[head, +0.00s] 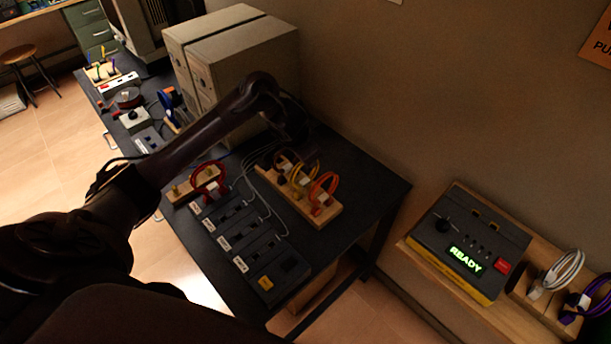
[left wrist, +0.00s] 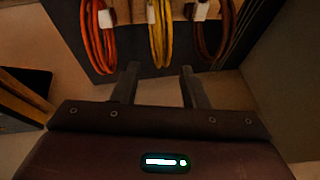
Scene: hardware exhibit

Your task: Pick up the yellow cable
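The yellow cable (head: 304,172) is a coiled loop with a white tag, standing in the middle of a wooden holder (head: 317,215) on the dark table. An orange cable (head: 327,187) and a dark brown cable (head: 282,164) stand on either side of it. In the left wrist view the yellow cable (left wrist: 160,38) hangs in line with the gap between my left gripper's fingertips (left wrist: 157,68). The left gripper is open and empty, and its distance from the cable is hard to judge. In the head view its fingers are hidden. My right gripper is not seen.
A red cable (head: 208,177) stands on another wooden block to the left. Several dark switch boxes (head: 232,238) with grey wires line the table's front. Beige cases (head: 245,75) stand behind my arm. A "READY" box (head: 468,245) and white cable (head: 562,270) are on the right shelf.

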